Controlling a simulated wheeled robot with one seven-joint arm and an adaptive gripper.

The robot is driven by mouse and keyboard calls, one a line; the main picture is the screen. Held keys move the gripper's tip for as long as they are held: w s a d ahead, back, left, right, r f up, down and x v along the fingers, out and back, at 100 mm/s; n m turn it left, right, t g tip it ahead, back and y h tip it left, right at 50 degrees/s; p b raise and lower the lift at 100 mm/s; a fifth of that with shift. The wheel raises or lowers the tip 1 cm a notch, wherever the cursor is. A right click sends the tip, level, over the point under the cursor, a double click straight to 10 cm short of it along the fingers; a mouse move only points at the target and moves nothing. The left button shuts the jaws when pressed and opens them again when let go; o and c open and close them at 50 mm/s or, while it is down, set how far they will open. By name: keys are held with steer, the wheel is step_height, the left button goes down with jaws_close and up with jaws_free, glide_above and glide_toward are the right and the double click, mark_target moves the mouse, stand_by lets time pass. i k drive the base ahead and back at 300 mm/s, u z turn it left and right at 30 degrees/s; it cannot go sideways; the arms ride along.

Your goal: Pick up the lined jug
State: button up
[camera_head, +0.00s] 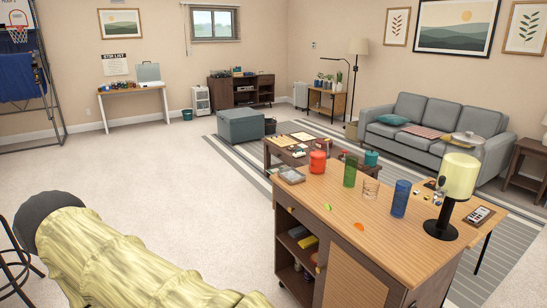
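No vessel can be told for certain as the lined jug at this size. On the wooden cabinet top (330,207) stand a rounded red vessel (317,162), a green bottle (350,170), a clear glass vessel (370,188) with faint markings, and a tall blue tumbler (401,198). All are upright and apart from one another. My gripper is not in view.
Behind are a coffee table (275,158) and sofa (410,138).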

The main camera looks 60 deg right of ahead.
mark_target(319, 155)
steer(key=z, duration=0.4)
steer(key=i, duration=1.4)
steer(key=z, duration=0.95)
